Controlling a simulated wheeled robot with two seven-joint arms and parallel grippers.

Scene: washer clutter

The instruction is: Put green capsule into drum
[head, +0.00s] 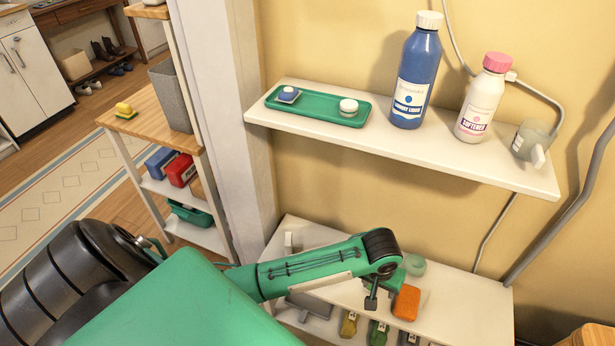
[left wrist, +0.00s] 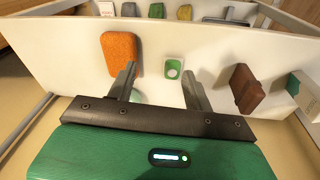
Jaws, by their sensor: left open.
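The green capsule (left wrist: 173,70) is a small green and white square with a round white centre. It lies on the white lower shelf in the left wrist view. My left gripper (left wrist: 159,72) is open, and the capsule shows between its two fingertips, nearer the right finger. The gripper appears empty. In the head view, my left gripper (head: 371,294) is low over the lower shelf, and I cannot make out the capsule there. The drum is not in view. My right gripper is not in view.
An orange sponge (left wrist: 119,54) lies left of the fingers, a brown block (left wrist: 245,88) to the right. A pale green round item (head: 415,265) is behind the gripper. The upper shelf (head: 440,160) overhead holds a green tray (head: 318,112), a blue bottle (head: 416,75) and a softener bottle (head: 482,100).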

